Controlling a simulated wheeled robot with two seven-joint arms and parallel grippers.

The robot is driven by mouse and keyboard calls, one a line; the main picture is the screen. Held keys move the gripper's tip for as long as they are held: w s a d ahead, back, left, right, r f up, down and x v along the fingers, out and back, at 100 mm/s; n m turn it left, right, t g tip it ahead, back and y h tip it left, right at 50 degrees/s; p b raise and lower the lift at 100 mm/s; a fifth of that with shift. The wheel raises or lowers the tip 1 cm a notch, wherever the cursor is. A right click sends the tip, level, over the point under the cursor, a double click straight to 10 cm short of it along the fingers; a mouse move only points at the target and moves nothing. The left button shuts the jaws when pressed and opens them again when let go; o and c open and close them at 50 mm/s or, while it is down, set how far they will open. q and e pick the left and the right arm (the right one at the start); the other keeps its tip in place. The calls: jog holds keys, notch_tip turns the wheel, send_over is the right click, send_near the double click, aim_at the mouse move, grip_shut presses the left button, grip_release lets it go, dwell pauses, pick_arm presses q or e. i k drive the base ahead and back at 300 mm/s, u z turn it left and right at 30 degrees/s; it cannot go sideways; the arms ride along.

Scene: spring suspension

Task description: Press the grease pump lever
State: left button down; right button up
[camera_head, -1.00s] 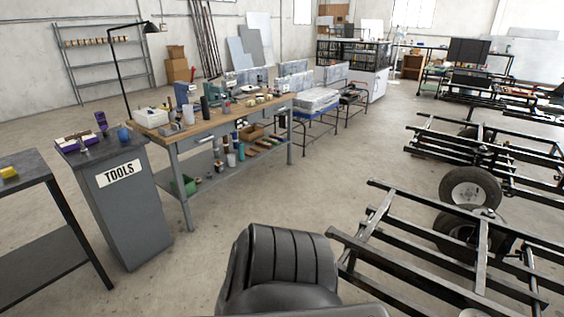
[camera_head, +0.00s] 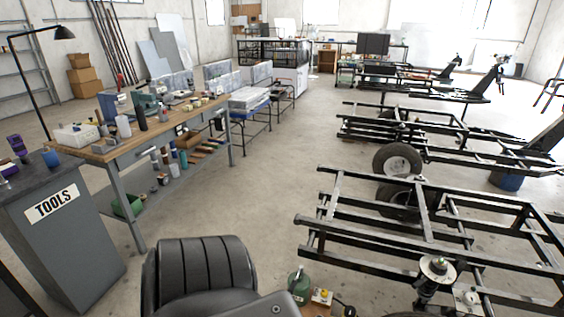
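A small green canister-like object (camera_head: 299,287) with a pale top stands at the bottom centre. I cannot tell whether it is the grease pump, and no lever is clearly visible. Beside it is a small yellow item (camera_head: 321,296) on a brown surface that the lower edge cuts off. A dark rounded item (camera_head: 347,311) shows to its right. A spring-and-strut assembly (camera_head: 435,273) with a pale round top stands at the near frame. Neither of my grippers is in view.
Black metal chassis frames (camera_head: 405,237) with wheels (camera_head: 398,161) fill the right side. A grey TOOLS cabinet (camera_head: 62,250) and a cluttered workbench (camera_head: 112,148) stand on the left. Bare concrete floor (camera_head: 255,190) lies between them.

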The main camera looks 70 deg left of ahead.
aim_at(294, 284)
jog(key=u, duration=1.45)
jog(key=i, duration=0.4)
jog(key=u, duration=0.05)
